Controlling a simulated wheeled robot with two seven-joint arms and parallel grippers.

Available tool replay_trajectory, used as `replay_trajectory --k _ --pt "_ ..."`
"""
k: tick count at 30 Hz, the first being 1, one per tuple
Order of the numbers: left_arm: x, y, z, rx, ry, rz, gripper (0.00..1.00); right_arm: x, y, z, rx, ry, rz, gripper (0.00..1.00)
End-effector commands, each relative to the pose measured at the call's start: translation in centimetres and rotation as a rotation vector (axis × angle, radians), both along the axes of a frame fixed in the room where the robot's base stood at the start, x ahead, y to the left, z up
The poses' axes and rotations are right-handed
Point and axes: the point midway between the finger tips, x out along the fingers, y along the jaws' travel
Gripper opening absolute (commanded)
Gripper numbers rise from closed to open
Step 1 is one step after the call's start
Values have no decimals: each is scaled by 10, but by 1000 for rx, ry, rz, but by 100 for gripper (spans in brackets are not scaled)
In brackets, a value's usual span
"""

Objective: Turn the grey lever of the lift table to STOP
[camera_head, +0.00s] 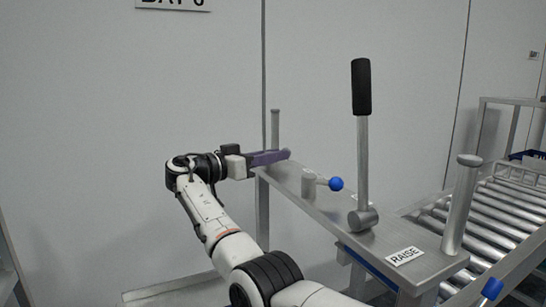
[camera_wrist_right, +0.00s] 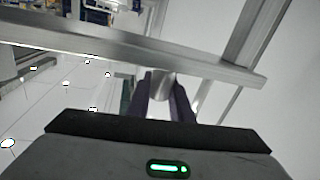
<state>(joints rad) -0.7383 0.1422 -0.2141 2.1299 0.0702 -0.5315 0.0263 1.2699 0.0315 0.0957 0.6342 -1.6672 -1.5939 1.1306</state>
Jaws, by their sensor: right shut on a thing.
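An upright lever (camera_head: 362,160) with a grey shaft and black grip stands on the grey metal bench of the lift table (camera_head: 325,205) in the head view, near a RAISE label (camera_head: 405,256). No STOP label is readable. My right gripper (camera_head: 285,155), with purple fingers, is at the bench's far left end, well apart from this lever. Its fingers cross a thin grey post (camera_head: 275,125). In the right wrist view the fingers close around a grey rounded piece (camera_wrist_right: 163,85), apparently that post; its lower part is hidden. My left gripper is not in view.
A short handle with a blue ball (camera_head: 336,183) sits mid-bench. A thicker grey post (camera_head: 462,205) stands at the near right end, with another blue knob (camera_head: 492,288) at lower right. A roller conveyor (camera_head: 500,215) lies to the right.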

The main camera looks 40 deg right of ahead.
Motion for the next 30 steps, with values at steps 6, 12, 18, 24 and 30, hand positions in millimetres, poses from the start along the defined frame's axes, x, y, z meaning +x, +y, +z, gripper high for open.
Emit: replay_trajectory --k 6,12,18,24,30 --pt "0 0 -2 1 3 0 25 -1 0 -2 4 2 -3 36" --pt "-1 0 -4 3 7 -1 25 0 0 -1 3 1 -1 36" --pt "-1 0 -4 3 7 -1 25 3 18 0 2 1 3 36" --pt "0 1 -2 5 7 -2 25 7 58 0 3 2 2 36" --pt "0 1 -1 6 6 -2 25 10 90 -1 4 4 0 36"
